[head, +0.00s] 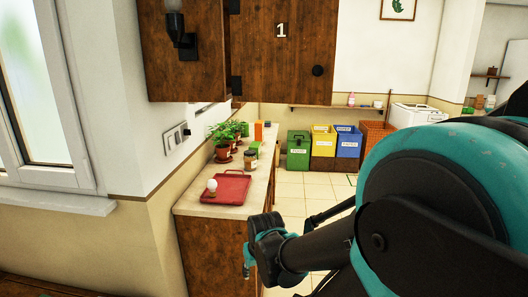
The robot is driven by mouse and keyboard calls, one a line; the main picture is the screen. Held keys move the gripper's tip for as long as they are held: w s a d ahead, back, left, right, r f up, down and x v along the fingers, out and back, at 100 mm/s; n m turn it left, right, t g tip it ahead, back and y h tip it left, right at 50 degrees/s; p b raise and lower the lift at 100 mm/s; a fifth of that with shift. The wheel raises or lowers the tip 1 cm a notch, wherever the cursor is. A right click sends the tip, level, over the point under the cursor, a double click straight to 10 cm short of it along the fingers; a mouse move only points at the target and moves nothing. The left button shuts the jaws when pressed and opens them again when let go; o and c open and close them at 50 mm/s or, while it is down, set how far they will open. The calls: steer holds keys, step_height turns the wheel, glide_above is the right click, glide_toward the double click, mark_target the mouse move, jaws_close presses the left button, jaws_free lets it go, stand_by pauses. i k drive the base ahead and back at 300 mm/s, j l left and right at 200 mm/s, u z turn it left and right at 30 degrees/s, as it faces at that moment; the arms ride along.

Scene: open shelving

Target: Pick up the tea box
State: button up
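I cannot tell for certain which item is the tea box. A small orange box (259,131) stands upright toward the far end of the counter (236,196). A small green item (254,147) is in front of it, and another orange item is partly visible just behind. Labels are too small to read. My arm reaches in from the right, and its dark and teal end, with my gripper (248,269), is low beside the near right edge of the counter. It is well nearer than the boxes, and its fingers are too small and hidden to read.
A red tray (226,187) with a white round object (212,184) lies on the near counter. A brown jar (251,160) and potted plants (223,140) stand behind it. A wooden cabinet (270,60) hangs above. Coloured bins (348,142) line the back wall; tiled floor shows between.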

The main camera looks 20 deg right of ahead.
mark_target(256, 146)
steer(key=i+l+u, duration=0.1)
steer(key=l, duration=2)
steer(key=i+u, duration=0.05)
